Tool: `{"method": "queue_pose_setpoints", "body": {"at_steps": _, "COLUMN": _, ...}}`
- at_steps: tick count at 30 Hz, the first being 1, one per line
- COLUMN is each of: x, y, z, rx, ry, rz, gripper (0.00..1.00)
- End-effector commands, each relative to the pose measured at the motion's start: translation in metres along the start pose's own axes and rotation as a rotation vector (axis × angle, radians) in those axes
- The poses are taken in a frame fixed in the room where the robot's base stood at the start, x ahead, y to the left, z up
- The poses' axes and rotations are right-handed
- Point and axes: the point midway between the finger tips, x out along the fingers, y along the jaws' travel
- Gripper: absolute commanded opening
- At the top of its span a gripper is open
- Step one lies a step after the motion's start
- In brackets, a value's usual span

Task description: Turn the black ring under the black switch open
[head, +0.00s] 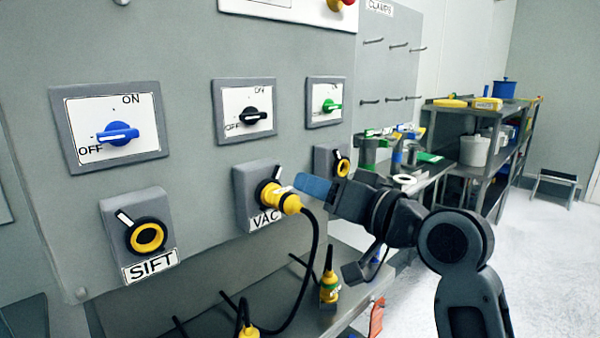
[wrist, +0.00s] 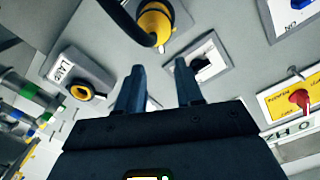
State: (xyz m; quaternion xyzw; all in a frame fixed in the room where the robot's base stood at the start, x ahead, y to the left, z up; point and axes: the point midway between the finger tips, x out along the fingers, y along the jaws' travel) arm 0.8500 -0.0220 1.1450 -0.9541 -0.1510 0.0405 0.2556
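The black switch (head: 256,116) sits on a white plate on the grey panel; its handle lies nearly level, towards OFF. Below it, the VAC socket has a black ring (head: 263,190) with a yellow plug (head: 288,203) in it and a black cable hanging down. In the wrist view the plug (wrist: 155,24) shows at the top and the black switch (wrist: 202,67) lies right of my fingers. My gripper (head: 312,186) (wrist: 158,80) has blue fingers spread apart with nothing between them. It is just right of the VAC socket, apparently in front of the panel.
The SIFT socket (head: 147,237) and blue switch (head: 118,134) are at left. A green switch (head: 331,106) stands above a right-hand socket (head: 342,164). A loaded rack (head: 480,150) stands at right.

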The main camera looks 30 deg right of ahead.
Motion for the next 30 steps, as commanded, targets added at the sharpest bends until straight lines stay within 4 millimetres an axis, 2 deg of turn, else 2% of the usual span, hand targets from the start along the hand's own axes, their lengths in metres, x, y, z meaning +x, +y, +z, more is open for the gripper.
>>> {"method": "queue_pose_setpoints", "body": {"at_steps": 15, "x": 0.068, "y": -0.001, "z": 0.0, "rx": 0.0, "ry": 0.0, "rz": -0.001, "gripper": 0.36}}
{"method": "queue_pose_setpoints", "body": {"at_steps": 19, "x": 0.074, "y": 0.0, "z": 0.001, "rx": 0.001, "ry": -0.001, "rz": 0.0, "gripper": 0.36}}
{"method": "queue_pose_setpoints", "body": {"at_steps": 27, "x": 0.076, "y": 0.0, "z": 0.001, "rx": 0.0, "ry": 0.0, "rz": 0.0, "gripper": 0.36}}
{"method": "queue_pose_setpoints", "body": {"at_steps": 30, "x": 0.075, "y": 0.0, "z": 0.001, "rx": 0.0, "ry": 0.0, "rz": 0.0, "gripper": 0.27}}
